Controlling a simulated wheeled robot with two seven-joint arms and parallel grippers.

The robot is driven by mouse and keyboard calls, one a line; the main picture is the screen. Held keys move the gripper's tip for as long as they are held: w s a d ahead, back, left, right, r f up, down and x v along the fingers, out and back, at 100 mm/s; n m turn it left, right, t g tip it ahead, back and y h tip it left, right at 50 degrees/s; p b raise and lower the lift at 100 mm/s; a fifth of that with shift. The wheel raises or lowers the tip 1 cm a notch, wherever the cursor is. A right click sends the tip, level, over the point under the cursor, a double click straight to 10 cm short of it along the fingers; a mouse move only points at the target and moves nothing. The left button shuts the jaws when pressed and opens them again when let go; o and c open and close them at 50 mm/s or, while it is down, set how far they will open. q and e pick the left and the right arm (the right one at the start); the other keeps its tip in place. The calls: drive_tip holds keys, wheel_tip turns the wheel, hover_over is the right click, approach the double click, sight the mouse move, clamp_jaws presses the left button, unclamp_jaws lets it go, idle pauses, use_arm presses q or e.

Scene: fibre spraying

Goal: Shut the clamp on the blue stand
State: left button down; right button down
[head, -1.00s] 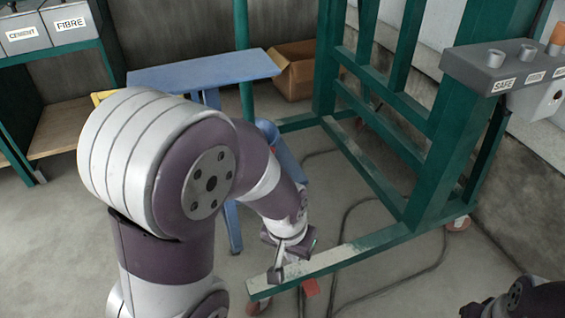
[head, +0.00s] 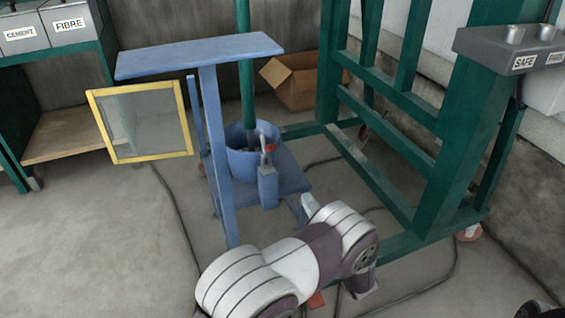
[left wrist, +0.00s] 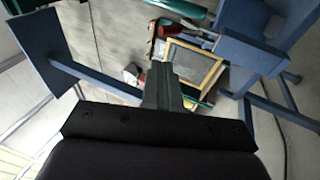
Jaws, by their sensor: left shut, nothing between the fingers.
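The blue stand (head: 208,150) is left of centre in the head view. Its clamp (head: 268,180) is on the lower platform beside the blue bucket, with a lever upright and a red tip. My left arm reaches in from below, and its gripper (head: 308,206) is mostly hidden behind the wrist, to the right of the clamp and apart from it. In the left wrist view the fingers (left wrist: 163,88) are shut and empty, pointing past blue stand parts (left wrist: 250,52). My right gripper is not in view.
A yellow-framed screen (head: 143,122) hangs at the stand's left; it also shows in the left wrist view (left wrist: 212,62). A green frame (head: 395,190) on casters stands to the right. A cardboard box (head: 295,85) is behind. Cables cross the floor; the left floor is open.

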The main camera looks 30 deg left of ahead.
use_arm(q)
drive_tip(key=b, duration=0.5)
approach(276, 149)
drive_tip(key=f+x, duration=0.1)
drive_tip(key=x, duration=0.4)
drive_tip(key=shift+w+a+r, duration=0.35)
drive_tip(key=shift+a+r, duration=0.25)
drive_tip(key=shift+a, duration=0.2)
drive_tip(key=shift+r, duration=0.1)
drive_tip(key=shift+r, duration=0.15)
drive_tip(key=a+r+h+p, duration=0.1)
drive_tip(key=p, duration=0.3)
drive_tip(key=w+a+r+g+h+p, duration=0.1)
drive_tip(key=r+p, duration=0.1)
drive_tip(key=p, duration=0.1)
drive_tip(key=w+a+r+m+g+h+p, duration=0.1)
drive_tip(key=r+h+p, duration=0.1)
drive_tip(key=p, duration=0.2)
drive_tip(key=shift+w+p, duration=0.25)
drive_tip(key=shift+p, duration=0.05)
drive_tip(key=w+a+g+h+p, duration=0.2)
drive_tip(key=w+a+p, duration=0.3)
drive_tip(key=p, duration=0.6)
drive_tip(key=shift+a+r+m+g+h+p, duration=0.3)
drive_tip(key=shift+a+r+h, duration=0.15)
drive_tip(key=shift+h, duration=0.45)
